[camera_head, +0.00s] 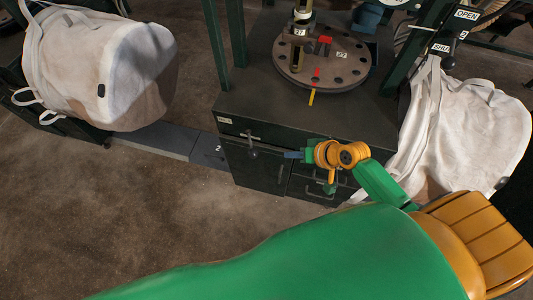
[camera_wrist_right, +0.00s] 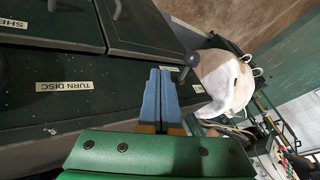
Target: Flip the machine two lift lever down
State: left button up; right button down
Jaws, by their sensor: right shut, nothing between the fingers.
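My right gripper (camera_head: 289,155) has blue fingers and is in front of the dark green machine cabinet (camera_head: 235,165). Its fingers are shut with nothing between them; they also show shut in the right wrist view (camera_wrist_right: 160,80). A small lever with a dark knob (camera_head: 254,153) sticks out from the cabinet's upper front, just left of the fingertips. In the right wrist view a dark ball knob on a thin rod (camera_wrist_right: 190,60) shows just beyond the fingertips; I cannot tell whether they touch. No label naming the lift lever is readable. My left gripper is not in view.
A round disc with holes (camera_head: 345,78) sits on the cabinet top. White bulk bags hang at the left (camera_head: 95,70) and right (camera_head: 460,135). A "TURN DISC" label (camera_wrist_right: 63,86) is on the cabinet. Bare floor (camera_head: 120,205) is free at the front left.

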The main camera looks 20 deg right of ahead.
aim_at(251, 144)
jog(key=w+a+f, duration=0.5)
jog(key=a, duration=0.1)
jog(key=shift+a, duration=0.15)
dwell(0.3)
